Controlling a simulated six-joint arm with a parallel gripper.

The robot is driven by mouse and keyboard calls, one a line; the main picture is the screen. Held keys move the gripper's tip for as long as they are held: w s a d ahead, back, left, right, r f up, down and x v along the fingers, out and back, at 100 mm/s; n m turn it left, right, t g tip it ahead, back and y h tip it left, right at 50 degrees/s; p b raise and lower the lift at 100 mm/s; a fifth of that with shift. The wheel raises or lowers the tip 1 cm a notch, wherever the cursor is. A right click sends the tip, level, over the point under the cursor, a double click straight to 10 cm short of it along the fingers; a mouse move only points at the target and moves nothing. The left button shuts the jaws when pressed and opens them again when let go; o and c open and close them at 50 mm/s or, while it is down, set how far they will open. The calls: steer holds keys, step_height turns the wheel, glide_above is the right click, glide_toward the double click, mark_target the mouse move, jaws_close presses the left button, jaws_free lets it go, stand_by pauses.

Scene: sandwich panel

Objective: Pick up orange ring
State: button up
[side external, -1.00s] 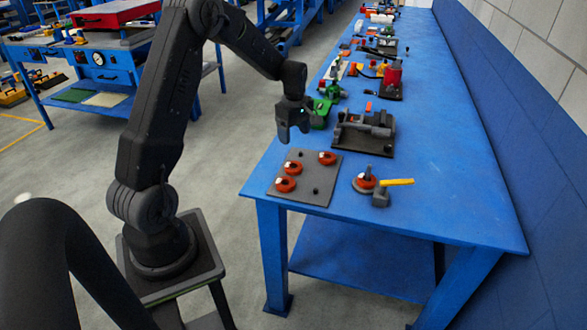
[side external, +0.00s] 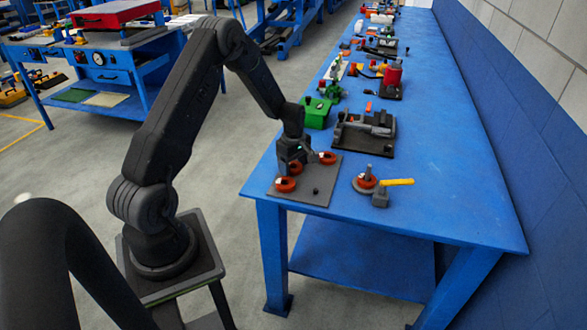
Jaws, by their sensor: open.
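Several orange rings lie on a dark grey panel at the near end of the blue table. One orange ring (side external: 285,185) is at the panel's front left and another orange ring (side external: 328,158) at its back right. A third orange ring (side external: 297,169) is partly hidden behind my gripper (side external: 291,170). My gripper is open, low over the dark grey panel (side external: 313,197), with its fingers around or just beside this third ring; I cannot tell which.
A round base with an orange ring (side external: 366,181) and a yellow-handled hammer (side external: 388,186) stand right of the panel. A green box (side external: 316,113) and a dark vise-like tool (side external: 368,130) are behind it. The blue table (side external: 450,190) is clear on the right.

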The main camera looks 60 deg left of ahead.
steer(key=shift+c, duration=0.3)
steer(key=c, duration=0.6)
steer(key=shift+c, duration=0.2)
steer(key=shift+r, duration=0.2)
